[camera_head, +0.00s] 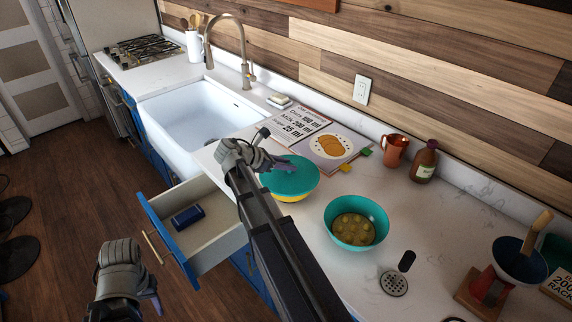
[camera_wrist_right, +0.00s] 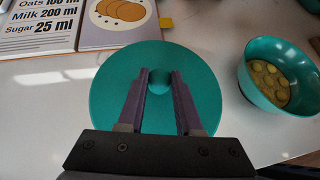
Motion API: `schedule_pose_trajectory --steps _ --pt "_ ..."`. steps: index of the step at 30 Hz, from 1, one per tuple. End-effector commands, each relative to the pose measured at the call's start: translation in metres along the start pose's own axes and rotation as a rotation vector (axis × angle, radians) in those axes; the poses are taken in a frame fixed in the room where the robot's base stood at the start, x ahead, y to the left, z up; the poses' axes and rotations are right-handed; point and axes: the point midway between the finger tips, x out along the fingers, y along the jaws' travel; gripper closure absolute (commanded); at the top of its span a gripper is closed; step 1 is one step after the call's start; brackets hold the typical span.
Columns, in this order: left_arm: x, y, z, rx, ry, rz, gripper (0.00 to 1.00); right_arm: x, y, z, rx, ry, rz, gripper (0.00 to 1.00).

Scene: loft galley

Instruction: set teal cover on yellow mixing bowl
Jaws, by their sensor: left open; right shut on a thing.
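The teal cover (camera_head: 296,184) lies over the yellow mixing bowl (camera_head: 291,198) on the counter. Only a strip of the bowl's yellow side shows beneath the cover's near edge. The cover looks level and roughly centred; I cannot tell whether it rests fully on the rim. My right gripper (camera_head: 284,166) is shut on the cover's round knob. In the right wrist view the cover (camera_wrist_right: 112,92) fills the middle, with the knob between the fingertips (camera_wrist_right: 160,74), and hides the bowl. My left gripper (camera_head: 154,290) is open and empty, low over the floor before the counter.
A teal bowl of yellowish pieces (camera_head: 354,229) stands right of the cover. An open recipe book (camera_head: 322,143) lies behind. A copper mug (camera_head: 395,150) and brown bottle (camera_head: 424,162) stand by the wall.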

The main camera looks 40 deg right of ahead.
Motion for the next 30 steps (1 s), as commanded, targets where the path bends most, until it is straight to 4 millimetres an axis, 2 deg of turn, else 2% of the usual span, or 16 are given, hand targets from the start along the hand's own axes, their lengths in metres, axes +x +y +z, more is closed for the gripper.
schedule_pose_trajectory --steps 1,2,11,17,24,30 --pt "0.0003 0.0 0.0 0.0 0.0 0.0 0.52 0.0002 -0.0007 -0.0011 0.0 0.004 -0.001 1.0" --pt "0.0004 0.0 0.0 0.0 0.0 0.0 0.52 0.0002 -0.0007 -0.0011 0.0 0.004 -0.001 0.65" --pt "0.0003 0.0 0.0 0.0 0.0 0.0 0.52 0.0002 -0.0005 -0.0009 0.0 0.003 -0.001 0.31" --pt "0.0003 0.0 0.0 0.0 0.0 0.0 0.52 0.0002 -0.0004 -0.0008 0.0 0.003 -0.001 0.29" --pt "0.0002 0.0 0.0 0.0 0.0 0.0 0.52 0.0001 -0.0003 -0.0007 0.0 0.003 -0.001 0.02" --pt "0.0002 0.0 0.0 -0.002 0.0 0.0 0.52 0.0001 -0.0003 -0.0007 0.0 0.002 -0.001 0.01"
